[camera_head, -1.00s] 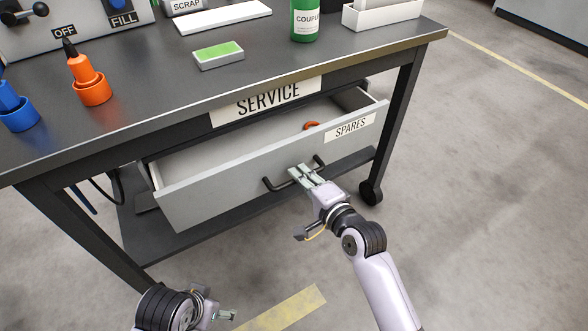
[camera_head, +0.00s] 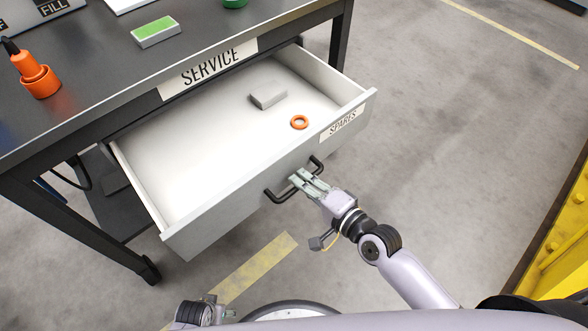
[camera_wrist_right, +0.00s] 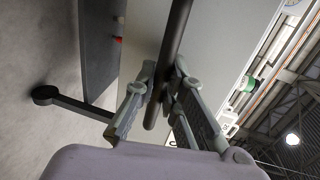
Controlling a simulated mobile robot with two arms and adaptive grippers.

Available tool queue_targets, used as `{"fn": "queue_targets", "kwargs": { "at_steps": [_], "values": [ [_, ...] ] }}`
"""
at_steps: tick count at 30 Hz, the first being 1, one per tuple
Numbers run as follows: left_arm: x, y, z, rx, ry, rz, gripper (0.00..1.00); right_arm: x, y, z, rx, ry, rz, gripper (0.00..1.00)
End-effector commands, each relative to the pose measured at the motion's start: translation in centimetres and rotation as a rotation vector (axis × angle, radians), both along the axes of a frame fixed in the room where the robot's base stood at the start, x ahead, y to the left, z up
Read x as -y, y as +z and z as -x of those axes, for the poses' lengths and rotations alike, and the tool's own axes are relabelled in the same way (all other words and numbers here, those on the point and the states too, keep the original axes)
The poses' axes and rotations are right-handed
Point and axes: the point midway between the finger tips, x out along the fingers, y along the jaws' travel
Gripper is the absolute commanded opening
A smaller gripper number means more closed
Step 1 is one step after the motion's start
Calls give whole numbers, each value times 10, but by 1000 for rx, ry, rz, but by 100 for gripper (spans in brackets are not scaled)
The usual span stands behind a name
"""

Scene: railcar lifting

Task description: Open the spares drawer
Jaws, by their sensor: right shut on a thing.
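The spares drawer (camera_head: 225,205) is a grey-fronted drawer with a white inside, labelled SPARES (camera_head: 343,122). It stands far out from under the service table, its inside well in view. My right gripper (camera_head: 300,180) is shut on the drawer's black bar handle (camera_head: 275,197) at the front. In the right wrist view the dark handle bar (camera_wrist_right: 172,50) runs between the fingers of the right gripper (camera_wrist_right: 163,85). My left gripper (camera_head: 222,312) is low in the head view, away from the drawer, and its jaws are too small to read.
Inside the drawer lie an orange ring (camera_head: 299,122) and a grey block (camera_head: 268,95). The dark service table (camera_head: 105,80) carries an orange bottle in a holder (camera_head: 36,75) and a green-topped pad (camera_head: 155,32). A yellow structure (camera_head: 562,240) stands at the right. Floor between is clear.

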Motion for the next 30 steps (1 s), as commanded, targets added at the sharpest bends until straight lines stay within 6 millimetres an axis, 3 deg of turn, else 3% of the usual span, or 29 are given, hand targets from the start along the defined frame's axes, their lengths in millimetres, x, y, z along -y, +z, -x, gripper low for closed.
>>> {"fn": "queue_targets", "kwargs": {
  "at_steps": [17, 18, 27, 30],
  "values": [
    [-1, -7, 6, -4, -2, -1, 68, 5, -1, 7, -2, 1, 0, 0],
    [-1, -7, 6, -4, -2, -1, 68, 5, -1, 7, -2, 1, 0, 12],
    [-1, -7, 6, -4, -2, -1, 68, 5, 0, 7, 0, 0, 0, 31],
    [-1, -7, 6, -5, -2, -1, 68, 5, 0, 7, 0, 0, 0, 31]
  ]
}}
